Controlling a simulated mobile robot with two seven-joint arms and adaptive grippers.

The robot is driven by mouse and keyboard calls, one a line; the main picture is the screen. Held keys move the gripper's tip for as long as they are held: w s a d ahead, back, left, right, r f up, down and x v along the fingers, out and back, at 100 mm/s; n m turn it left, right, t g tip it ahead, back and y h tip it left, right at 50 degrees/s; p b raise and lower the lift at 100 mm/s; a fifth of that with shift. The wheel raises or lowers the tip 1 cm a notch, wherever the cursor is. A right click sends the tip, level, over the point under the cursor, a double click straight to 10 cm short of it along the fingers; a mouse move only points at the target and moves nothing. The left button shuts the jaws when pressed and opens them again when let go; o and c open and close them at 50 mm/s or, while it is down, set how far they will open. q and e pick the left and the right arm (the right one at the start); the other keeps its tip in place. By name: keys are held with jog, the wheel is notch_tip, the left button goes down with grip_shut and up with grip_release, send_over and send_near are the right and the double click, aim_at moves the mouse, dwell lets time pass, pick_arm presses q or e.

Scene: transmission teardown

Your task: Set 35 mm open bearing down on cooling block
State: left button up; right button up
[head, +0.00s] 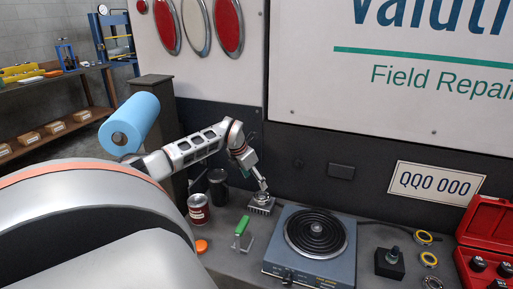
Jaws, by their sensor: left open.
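The cooling block (260,207), a small grey finned metal block, sits on the bench left of the hot plate. A small round metallic part, apparently the open bearing (261,197), shows on top of it, partly hidden by the gripper. My left gripper (263,187) is open and points down just above this part. At this size I cannot tell whether the fingers touch it. My right gripper is not in view.
A blue hot plate (347,254) with a black coil stands right of the block.

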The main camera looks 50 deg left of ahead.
pick_arm(q)
jog(key=shift+p+v, duration=0.4)
jog(key=shift+v, duration=0.8)
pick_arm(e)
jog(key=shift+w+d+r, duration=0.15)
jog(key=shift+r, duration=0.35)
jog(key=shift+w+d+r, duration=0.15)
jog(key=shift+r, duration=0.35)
pick_arm(q)
jog(key=shift+d, duration=0.1)
